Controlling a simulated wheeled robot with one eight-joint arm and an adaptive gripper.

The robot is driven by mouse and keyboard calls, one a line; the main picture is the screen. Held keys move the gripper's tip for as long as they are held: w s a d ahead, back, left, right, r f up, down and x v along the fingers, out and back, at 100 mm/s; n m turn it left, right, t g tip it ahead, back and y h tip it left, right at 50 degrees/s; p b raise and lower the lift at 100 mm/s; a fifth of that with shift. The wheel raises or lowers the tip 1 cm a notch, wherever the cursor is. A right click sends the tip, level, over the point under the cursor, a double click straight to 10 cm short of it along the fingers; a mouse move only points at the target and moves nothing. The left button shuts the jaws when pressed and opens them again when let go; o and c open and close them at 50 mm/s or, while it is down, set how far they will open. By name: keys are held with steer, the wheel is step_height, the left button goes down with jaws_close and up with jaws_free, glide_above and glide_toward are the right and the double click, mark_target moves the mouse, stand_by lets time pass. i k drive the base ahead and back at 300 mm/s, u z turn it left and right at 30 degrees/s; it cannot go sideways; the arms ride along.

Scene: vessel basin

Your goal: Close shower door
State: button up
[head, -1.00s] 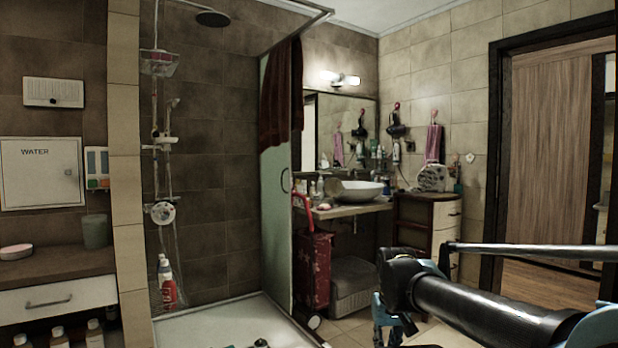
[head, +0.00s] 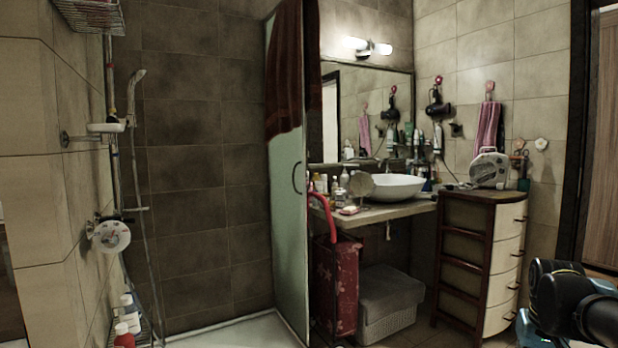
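A curved dark handle (head: 297,178) sits at mid-height on the door. My arm shows at the lower right, well apart from the door. My gripper's fingertips are not visible.
The white shower tray (head: 235,333) is at the bottom. A red patterned bag (head: 333,285) and a grey basket (head: 388,302) stand right of the door, under the basin counter (head: 375,210). A drawer cabinet (head: 480,260) stands near my arm. A tiled wall edge (head: 35,190) is at the left.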

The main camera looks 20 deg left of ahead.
mark_target(288, 151)
steer(key=u, duration=0.2)
steer(key=i, duration=1.4)
steer(key=u, duration=0.55)
